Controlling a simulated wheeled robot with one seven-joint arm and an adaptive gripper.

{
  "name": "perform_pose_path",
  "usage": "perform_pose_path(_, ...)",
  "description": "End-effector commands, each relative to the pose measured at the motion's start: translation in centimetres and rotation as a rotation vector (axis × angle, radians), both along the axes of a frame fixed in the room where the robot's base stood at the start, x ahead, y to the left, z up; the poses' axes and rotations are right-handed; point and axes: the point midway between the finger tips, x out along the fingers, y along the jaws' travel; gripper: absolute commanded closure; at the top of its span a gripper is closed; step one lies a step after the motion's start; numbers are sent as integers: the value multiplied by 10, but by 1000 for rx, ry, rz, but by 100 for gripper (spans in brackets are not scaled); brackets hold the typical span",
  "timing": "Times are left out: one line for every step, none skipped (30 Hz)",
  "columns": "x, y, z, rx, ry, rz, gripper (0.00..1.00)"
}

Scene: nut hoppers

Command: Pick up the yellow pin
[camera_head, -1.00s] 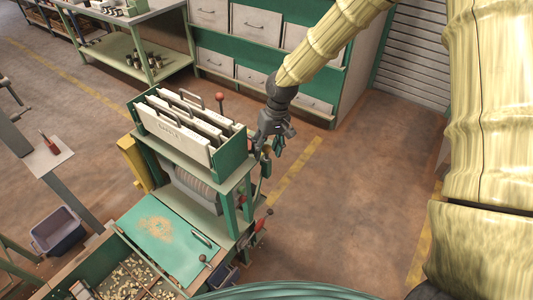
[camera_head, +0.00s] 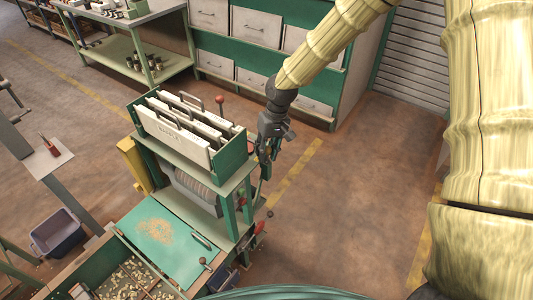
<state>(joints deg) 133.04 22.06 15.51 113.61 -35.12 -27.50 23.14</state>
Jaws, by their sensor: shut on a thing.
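My gripper (camera_head: 268,152) is at the right side of the green hopper machine (camera_head: 234,160), beside its upper bin, with its fingers pointing down. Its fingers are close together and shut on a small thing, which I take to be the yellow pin. The pin is mostly hidden by the fingers and too small to make out clearly. The white dividers (camera_head: 175,135) with grey handles stand in the machine's upper bin, left of my gripper.
A red-knobbed lever (camera_head: 221,99) stands behind the bin, close to my arm. More levers with red and dark knobs (camera_head: 260,227) stick out lower right. Green-and-white drawers (camera_head: 255,27) stand behind. The floor to the right (camera_head: 340,190) is clear.

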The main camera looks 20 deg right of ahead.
Motion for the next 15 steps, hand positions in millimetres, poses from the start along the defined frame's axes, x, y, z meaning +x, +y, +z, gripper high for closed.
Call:
perform_pose_path(1,0,4,0,-3,-1,100)
perform_pose_path(1,0,6,0,-3,0,100)
perform_pose_path(1,0,10,0,-4,0,100)
perform_pose_path(1,0,13,0,-3,0,100)
perform_pose_path(1,0,17,0,-3,0,100)
perform_pose_path(1,0,23,0,-3,-1,100)
perform_pose_path(1,0,27,0,-4,-1,100)
perform_pose_path(1,0,32,0,-4,0,100)
perform_pose_path(1,0,38,0,-4,0,100)
perform_pose_path(1,0,42,0,-3,0,100)
perform_pose_path(1,0,47,1,-3,0,100)
perform_pose_path(1,0,53,0,-4,0,100)
perform_pose_path(1,0,57,0,-2,0,100)
perform_pose_path(1,0,62,0,-2,0,100)
perform_pose_path(1,0,68,1,-3,-1,100)
